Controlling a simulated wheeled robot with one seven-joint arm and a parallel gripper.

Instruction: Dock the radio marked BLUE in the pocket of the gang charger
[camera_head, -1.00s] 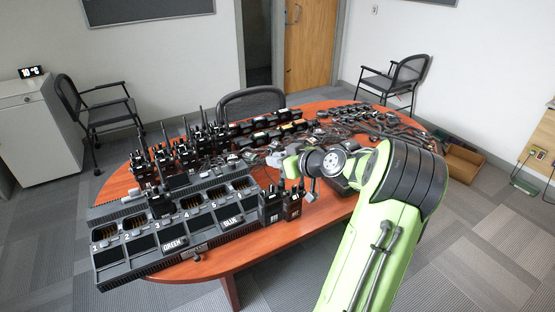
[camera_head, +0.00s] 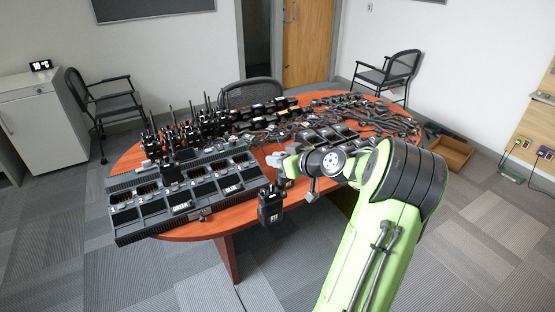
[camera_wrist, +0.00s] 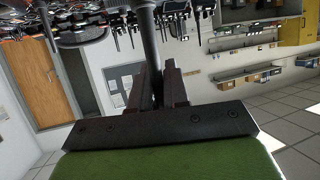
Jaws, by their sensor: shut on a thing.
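The gang charger (camera_head: 118,240) lies along the left front of the table, a long dark unit with a row of pockets. A tag reading GREEN (camera_head: 181,207) sits on it, and one that seems to read BLUE (camera_head: 232,189) is farther right. A black radio (camera_head: 270,210) hangs upright by the table's front edge, right of the charger; its label is too small to read. My gripper (camera_head: 279,180) is just above it, its fingers mostly hidden. In the wrist view my gripper (camera_wrist: 160,82) is shut on a dark, stem-like part (camera_wrist: 149,40), apparently the radio's antenna.
Several upright radios (camera_head: 205,127) with antennas stand behind the charger. Cables and small gear (camera_head: 375,118) cover the table's back right. Bare red tabletop (camera_head: 250,207) shows at the front edge. Chairs (camera_head: 105,100) stand around the table.

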